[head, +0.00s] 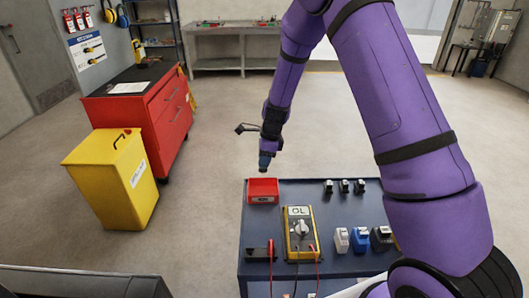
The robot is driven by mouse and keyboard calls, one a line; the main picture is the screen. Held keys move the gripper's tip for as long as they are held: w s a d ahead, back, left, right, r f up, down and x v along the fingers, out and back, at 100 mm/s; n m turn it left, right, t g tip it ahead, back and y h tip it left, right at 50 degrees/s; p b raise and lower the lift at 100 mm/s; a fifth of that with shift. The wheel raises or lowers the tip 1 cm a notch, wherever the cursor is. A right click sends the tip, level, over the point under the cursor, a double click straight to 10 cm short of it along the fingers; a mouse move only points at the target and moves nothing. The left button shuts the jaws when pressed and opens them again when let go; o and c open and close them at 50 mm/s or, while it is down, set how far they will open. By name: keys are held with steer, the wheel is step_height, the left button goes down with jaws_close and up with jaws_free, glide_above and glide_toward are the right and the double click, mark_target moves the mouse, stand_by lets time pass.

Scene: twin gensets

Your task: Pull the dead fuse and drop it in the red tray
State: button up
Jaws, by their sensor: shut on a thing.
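My gripper (266,158) points down above the back left of the blue table (285,192). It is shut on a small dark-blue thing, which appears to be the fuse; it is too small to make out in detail. The red tray (263,198) sits on the table's back left corner, just below my gripper in the picture, with a gap between.
A yellow multimeter (300,240) reading "OL" stands in front of the tray, with red and black leads. Several small black-and-white blocks (344,186) line the table's back right. White (342,241), blue (360,239) and dark blocks stand at front right. A yellow bin (112,180) and red cabinet stand left.

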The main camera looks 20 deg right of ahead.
mark_target(264, 169)
steer(key=shift+d+x, duration=0.15)
steer(key=shift+x, duration=0.7)
steer(key=shift+d+x, duration=0.2)
steer(key=shift+x, duration=0.7)
steer(key=shift+d+x, duration=0.15)
steer(key=shift+x, duration=0.7)
steer(key=shift+s+f, duration=0.1)
steer(key=shift+s, duration=0.1)
steer(key=o, duration=1.1)
